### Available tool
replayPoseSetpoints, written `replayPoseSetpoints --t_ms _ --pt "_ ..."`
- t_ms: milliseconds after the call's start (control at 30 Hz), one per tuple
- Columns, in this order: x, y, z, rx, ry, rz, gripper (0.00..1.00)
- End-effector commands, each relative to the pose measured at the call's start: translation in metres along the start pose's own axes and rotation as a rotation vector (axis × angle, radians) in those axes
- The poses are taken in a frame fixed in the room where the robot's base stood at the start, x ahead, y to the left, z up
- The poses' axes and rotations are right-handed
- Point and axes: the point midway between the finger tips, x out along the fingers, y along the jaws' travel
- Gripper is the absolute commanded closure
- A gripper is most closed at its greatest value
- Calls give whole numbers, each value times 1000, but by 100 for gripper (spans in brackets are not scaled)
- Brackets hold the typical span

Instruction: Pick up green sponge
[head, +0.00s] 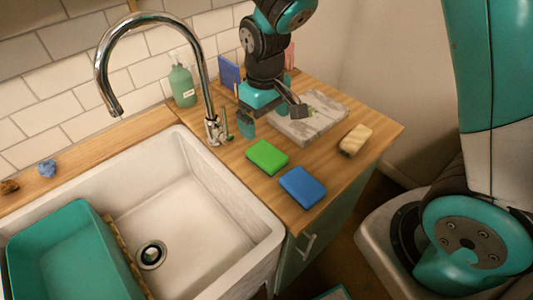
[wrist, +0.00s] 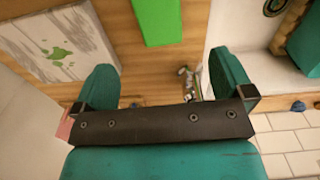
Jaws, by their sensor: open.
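The green sponge (head: 267,156) lies flat on the wooden counter, right of the sink and just behind the blue sponge (head: 302,187). It also shows at the top edge of the wrist view (wrist: 157,20), partly cut off, beyond the fingertips and roughly in line with the gap between them. My gripper (head: 272,117) is above the counter behind the green sponge, near the faucet base and the board. In the wrist view my gripper (wrist: 165,76) has its two teal fingers wide apart, with only counter and part of the faucet between them.
A whitish board (head: 312,118) lies right of my gripper; the wrist view shows a green stain on it. A cream sponge (head: 355,139) lies at the right. The tall faucet (head: 208,95) and a green bottle (head: 183,84) stand left of my gripper. The sink (head: 258,246) holds a teal basin (head: 75,215).

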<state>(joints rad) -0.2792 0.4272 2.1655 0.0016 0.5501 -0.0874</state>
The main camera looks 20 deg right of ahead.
Motion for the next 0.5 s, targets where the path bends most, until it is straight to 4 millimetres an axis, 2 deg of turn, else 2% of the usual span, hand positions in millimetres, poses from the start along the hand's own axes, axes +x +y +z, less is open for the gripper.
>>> replayPoseSetpoints --t_ms 100,233,500 --pt "27 0 1 0 -6 -1 1" --pt "50 0 1 -1 -4 -1 1" --pt "70 0 1 -1 -2 -1 1"
